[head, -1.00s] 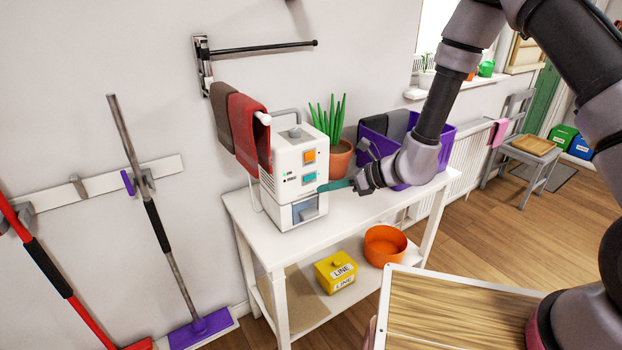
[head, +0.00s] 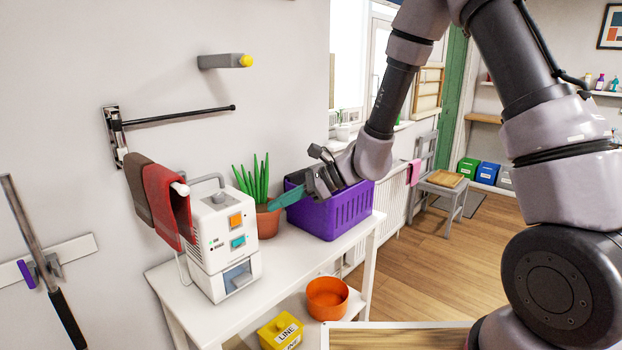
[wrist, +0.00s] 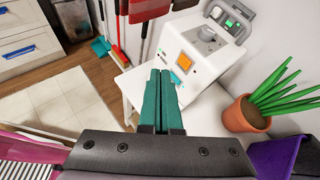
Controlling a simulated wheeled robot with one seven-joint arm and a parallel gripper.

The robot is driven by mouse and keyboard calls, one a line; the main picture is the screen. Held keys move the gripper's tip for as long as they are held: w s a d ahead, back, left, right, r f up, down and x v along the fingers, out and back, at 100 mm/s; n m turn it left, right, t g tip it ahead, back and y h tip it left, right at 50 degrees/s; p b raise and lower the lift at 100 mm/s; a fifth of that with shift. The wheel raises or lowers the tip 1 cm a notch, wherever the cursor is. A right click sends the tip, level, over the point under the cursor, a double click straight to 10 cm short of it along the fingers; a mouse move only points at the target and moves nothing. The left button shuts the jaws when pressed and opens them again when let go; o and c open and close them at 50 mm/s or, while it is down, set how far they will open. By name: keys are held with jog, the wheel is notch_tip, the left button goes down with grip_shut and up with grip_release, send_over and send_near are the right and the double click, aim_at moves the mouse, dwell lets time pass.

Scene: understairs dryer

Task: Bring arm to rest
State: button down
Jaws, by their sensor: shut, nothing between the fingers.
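My gripper (head: 287,199) is shut and empty, its teal fingers pressed together. It hangs in the air above the white table, in front of the potted plant (head: 256,190) and beside the purple crate (head: 345,212). In the wrist view the closed fingers (wrist: 160,98) point toward the white dryer unit (wrist: 200,58), apart from it. The dryer unit also stands on the table in the head view (head: 220,240), with an orange and a teal button on its front and towels hanging beside it.
The white table (head: 185,300) has a lower shelf with an orange bowl (head: 327,300) and a yellow box (head: 280,333). A black rail (head: 180,116) and a grey holder (head: 222,61) stick out from the wall. A chair (head: 437,185) stands farther back on open wooden floor.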

jog(key=s+d+r+n+h, duration=0.35)
jog(key=d+r+n, duration=0.35)
jog(key=d+r, duration=0.65)
jog(key=s+d+r+n+t+h, duration=0.1)
jog(key=s+d+r+t+h, duration=0.1)
jog(key=d, duration=0.5)
jog(key=s+d+r+n+t+h, duration=0.2)
jog(key=s+d+r+t, duration=0.1)
jog(key=d+r, duration=0.2)
jog(key=s+d+r+n+t+h, duration=0.1)
jog(key=s+d+r+t+h, duration=0.1)
jog(key=d, duration=0.7)
jog(key=shift+s+r+t+h, duration=0.3)
jog(key=shift+s+r+h, duration=0.15)
jog(key=shift+r, duration=0.3)
